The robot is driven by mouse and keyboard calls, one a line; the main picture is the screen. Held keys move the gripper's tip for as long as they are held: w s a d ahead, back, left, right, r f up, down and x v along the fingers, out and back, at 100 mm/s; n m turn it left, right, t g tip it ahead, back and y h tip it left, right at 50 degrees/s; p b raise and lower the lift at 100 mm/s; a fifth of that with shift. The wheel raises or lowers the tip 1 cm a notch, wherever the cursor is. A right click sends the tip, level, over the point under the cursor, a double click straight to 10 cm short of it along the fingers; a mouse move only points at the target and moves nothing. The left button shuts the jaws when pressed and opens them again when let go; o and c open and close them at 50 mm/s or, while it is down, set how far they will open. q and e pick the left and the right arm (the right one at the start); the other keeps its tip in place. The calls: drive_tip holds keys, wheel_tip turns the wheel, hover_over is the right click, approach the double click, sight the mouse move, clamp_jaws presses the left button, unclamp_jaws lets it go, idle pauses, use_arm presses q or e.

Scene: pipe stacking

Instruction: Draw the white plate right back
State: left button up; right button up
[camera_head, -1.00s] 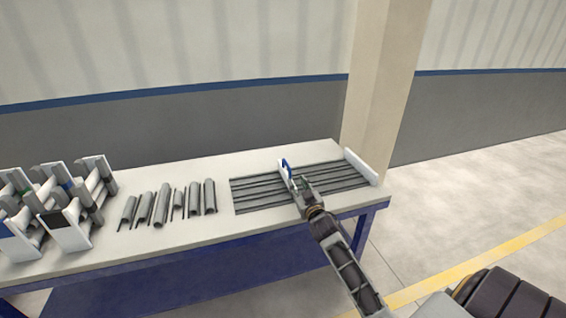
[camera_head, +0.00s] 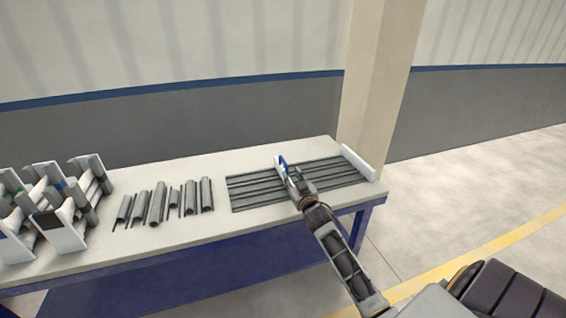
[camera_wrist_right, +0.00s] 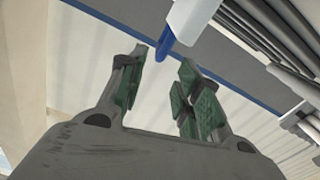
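A white plate with a blue handle (camera_head: 281,161) stands upright across the dark rods (camera_head: 250,190) on the table. In the right wrist view a white end of this plate (camera_wrist_right: 192,22) and its blue handle (camera_wrist_right: 166,42) show at the top. My right gripper (camera_head: 295,178) is at the near side of the plate. In the wrist view its green-padded fingers (camera_wrist_right: 163,62) are apart, with the handle just beyond and between the tips. I cannot tell whether they touch it. A second white plate (camera_head: 358,162) stands at the rods' right end. My left gripper is out of view.
Several grey pipe pieces (camera_head: 157,204) lie left of the rods. White and grey stands (camera_head: 62,235) crowd the table's left end. A beige column (camera_head: 372,90) rises behind the right end. The table's front strip (camera_head: 190,232) is clear.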

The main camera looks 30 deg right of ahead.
sight(281, 158)
drive_tip(key=shift+x, duration=1.45)
drive_tip(key=shift+w+d+b, duration=0.2)
drive_tip(key=shift+w+b, duration=0.1)
drive_tip(key=shift+w, duration=0.65)
drive_tip(key=shift+b+x, duration=0.7)
drive_tip(key=shift+x, duration=2.5)
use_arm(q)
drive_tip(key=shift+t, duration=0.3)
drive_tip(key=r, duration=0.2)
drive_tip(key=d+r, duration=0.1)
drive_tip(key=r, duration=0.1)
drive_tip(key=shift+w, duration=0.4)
use_arm(e)
drive_tip(key=shift+w+d, duration=0.1)
drive_tip(key=shift+w, duration=0.3)
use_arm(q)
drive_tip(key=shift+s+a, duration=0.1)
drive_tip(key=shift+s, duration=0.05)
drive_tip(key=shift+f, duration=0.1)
use_arm(e)
drive_tip(key=shift+c, duration=0.2)
clamp_jaws()
